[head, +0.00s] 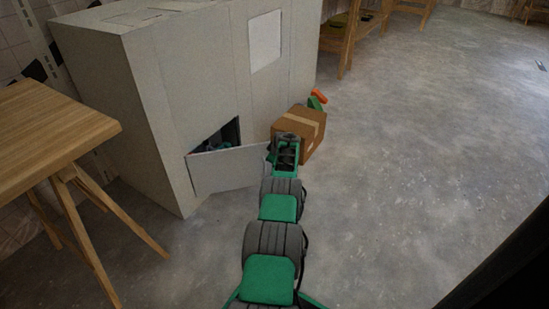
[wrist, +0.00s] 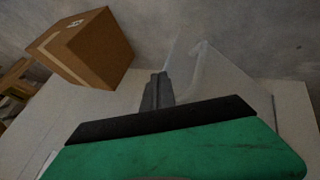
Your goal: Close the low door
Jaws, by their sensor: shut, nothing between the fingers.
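The low door (head: 228,171) is a pale grey panel low on the front of a big grey cabinet (head: 190,85). It stands open, swung out from the front, with a dark opening (head: 226,134) showing above and behind it. In the wrist view the door (wrist: 228,85) is a pale panel just right of my fingers, with a light bent shape on it that may be a handle. My gripper (wrist: 157,82) is shut and empty, close to the door's free edge. I cannot tell whether it touches the door. In the head view my arm hides the fingertips.
A cardboard box (head: 306,128) stands on the floor just right of the door; it also shows in the wrist view (wrist: 90,50). An orange and green item (head: 318,99) is behind it. A wooden table (head: 45,120) stands at the left. The floor at the right is clear.

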